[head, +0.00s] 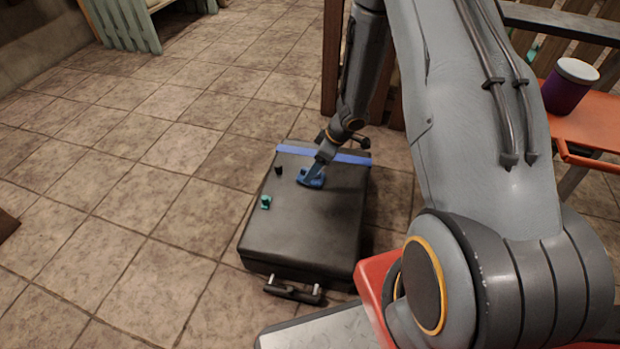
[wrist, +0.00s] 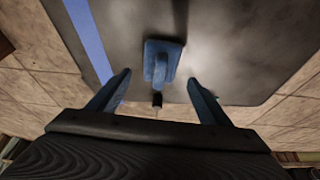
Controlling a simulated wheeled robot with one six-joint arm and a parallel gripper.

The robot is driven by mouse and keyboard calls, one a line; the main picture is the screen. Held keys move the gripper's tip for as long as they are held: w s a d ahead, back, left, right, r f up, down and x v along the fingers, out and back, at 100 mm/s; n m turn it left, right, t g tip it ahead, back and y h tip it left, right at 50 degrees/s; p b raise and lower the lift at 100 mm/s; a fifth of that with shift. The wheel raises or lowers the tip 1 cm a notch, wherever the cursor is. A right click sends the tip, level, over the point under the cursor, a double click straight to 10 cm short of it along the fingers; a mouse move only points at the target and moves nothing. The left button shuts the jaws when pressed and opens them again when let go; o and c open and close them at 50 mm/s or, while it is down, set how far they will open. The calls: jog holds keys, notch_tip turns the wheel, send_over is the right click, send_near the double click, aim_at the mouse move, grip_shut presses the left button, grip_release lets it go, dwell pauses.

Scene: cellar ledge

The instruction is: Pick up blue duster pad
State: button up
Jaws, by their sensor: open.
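The blue duster pad (head: 311,181) lies on top of a black suitcase (head: 300,222), near the suitcase's blue stripe. In the wrist view the pad (wrist: 161,50) shows a flat rectangular base with a raised grip. My gripper (head: 317,168) is over the pad and hides part of it in the head view. In the wrist view my gripper (wrist: 159,77) is open, with one finger to each side of the pad's near end and clear space on both sides. I cannot tell how high the fingertips are above the suitcase.
A small black object (head: 278,170) and a small teal object (head: 265,202) stand on the suitcase left of the pad. The black one shows between my fingers in the wrist view (wrist: 157,99). An orange table (head: 590,118) with a purple cup (head: 568,90) is at right. Tiled floor at left is clear.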

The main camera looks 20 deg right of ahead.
aim_at(317, 182)
jog(key=b+x, duration=0.2)
jog(key=x, duration=0.2)
jog(key=shift+f+b, duration=0.2)
jog(key=shift+b, duration=0.1)
jog(key=shift+r, duration=0.1)
